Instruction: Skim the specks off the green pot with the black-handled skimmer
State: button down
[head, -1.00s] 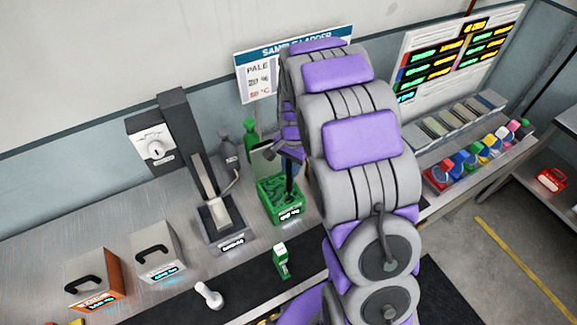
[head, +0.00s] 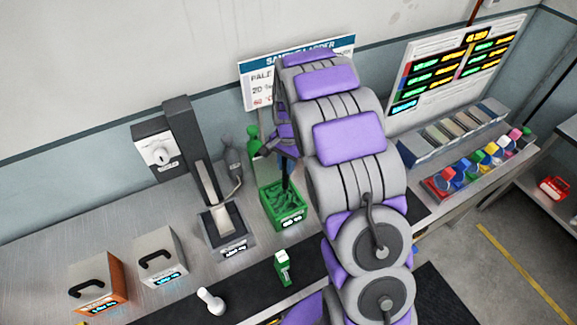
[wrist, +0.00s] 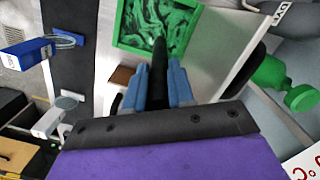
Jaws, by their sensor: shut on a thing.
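The green pot (head: 284,212) is a square green box with swirled dark and light green contents, standing on the steel bench beneath my arm. It also shows at the top of the wrist view (wrist: 124,30). My gripper (head: 283,148) is above the pot, partly hidden by my arm. In the wrist view its blue fingers (wrist: 158,88) are shut on a black handle (wrist: 159,58), which points toward the pot. In the head view the dark handle (head: 285,178) reaches down to the pot's contents. The skimmer's head is hidden, and I cannot make out separate specks.
A grey stand with a tall dark column (head: 195,150) is left of the pot. A green bottle (head: 253,138) is behind it.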

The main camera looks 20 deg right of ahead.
jog(key=shift+w+a, duration=0.1)
jog(key=shift+w, duration=0.4)
jog(key=shift+a, duration=0.1)
jog(key=shift+s+a, duration=0.2)
jog(key=shift+a, duration=0.55)
jog(key=shift+s+a, duration=0.15)
jog(key=shift+a, duration=0.55)
jog(key=s, duration=0.2)
jog(key=s+d, duration=0.1)
jog(key=s, duration=0.2)
jog(key=shift+d, duration=0.1)
dwell(0.3)
